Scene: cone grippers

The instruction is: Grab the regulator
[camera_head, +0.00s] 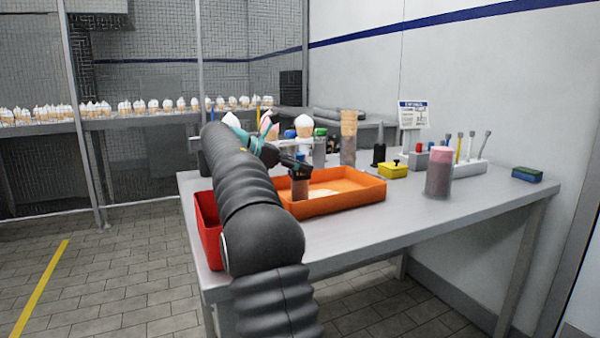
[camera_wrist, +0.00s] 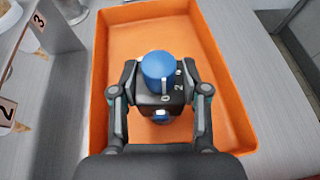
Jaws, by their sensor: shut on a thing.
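My gripper (camera_wrist: 160,92) is shut on a piece with a round blue top and a black body marked 0 and 2; this looks like the regulator (camera_wrist: 158,68). In the wrist view it sits between both fingers, over the orange tray (camera_wrist: 220,75). In the head view my gripper (camera_head: 297,168) is at the left part of the orange tray (camera_head: 345,203). A brownish cylinder (camera_head: 300,188) shows just below the fingers there. I cannot tell whether it touches the tray floor. My arm hides part of the tray's left side.
A pink-topped jar (camera_head: 438,175), a yellow box (camera_head: 393,171) and a blue-green sponge (camera_head: 527,174) stand on the table to the right. Cone stacks (camera_head: 348,138) stand behind the tray. The front right tabletop is clear.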

